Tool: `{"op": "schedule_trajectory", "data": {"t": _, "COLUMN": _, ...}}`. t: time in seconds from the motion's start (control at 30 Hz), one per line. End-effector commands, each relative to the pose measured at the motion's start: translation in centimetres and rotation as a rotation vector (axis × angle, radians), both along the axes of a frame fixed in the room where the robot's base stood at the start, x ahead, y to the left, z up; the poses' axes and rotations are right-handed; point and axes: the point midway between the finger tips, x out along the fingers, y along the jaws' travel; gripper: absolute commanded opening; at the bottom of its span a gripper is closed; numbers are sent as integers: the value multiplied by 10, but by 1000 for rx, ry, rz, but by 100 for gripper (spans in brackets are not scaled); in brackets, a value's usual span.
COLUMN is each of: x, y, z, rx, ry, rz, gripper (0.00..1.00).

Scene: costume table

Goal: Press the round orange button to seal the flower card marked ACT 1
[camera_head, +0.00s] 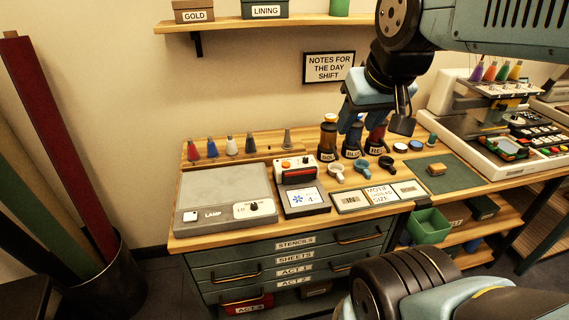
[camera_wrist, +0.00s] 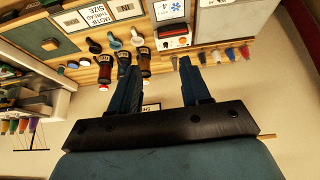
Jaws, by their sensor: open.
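A small white and red sealing device (camera_head: 295,170) stands on the wooden table, with a small round orange spot, likely the button, on its top left. In front of it lies a card with a blue flower (camera_head: 301,200); its small text is too small to read. The wrist view shows the device (camera_wrist: 174,40) and the flower card (camera_wrist: 170,10) upside down. My gripper (camera_head: 376,118) is open and empty, in the air right of the device, above the labelled bottles. Its two fingers (camera_wrist: 160,82) point toward the table in the wrist view.
Dark-based bottles (camera_head: 328,140) stand right of the device, with small scoops in front. A grey lamp pad (camera_head: 222,200) lies to the left, coloured cones (camera_head: 231,147) behind it. Motif cards (camera_head: 380,194) lie to the right. A shelf (camera_head: 260,22) hangs on the wall above.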

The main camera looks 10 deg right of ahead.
Motion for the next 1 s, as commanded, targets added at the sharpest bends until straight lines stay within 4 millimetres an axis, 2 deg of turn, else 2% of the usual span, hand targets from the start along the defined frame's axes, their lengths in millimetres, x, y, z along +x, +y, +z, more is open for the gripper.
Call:
{"op": "schedule_trajectory", "data": {"t": 0.5, "x": 0, "y": 0, "z": 0, "rx": 0, "ry": 0, "rz": 0, "gripper": 46}}
{"op": "schedule_trajectory", "data": {"t": 1.0, "x": 0, "y": 0, "z": 0, "rx": 0, "ry": 0, "rz": 0, "gripper": 0}}
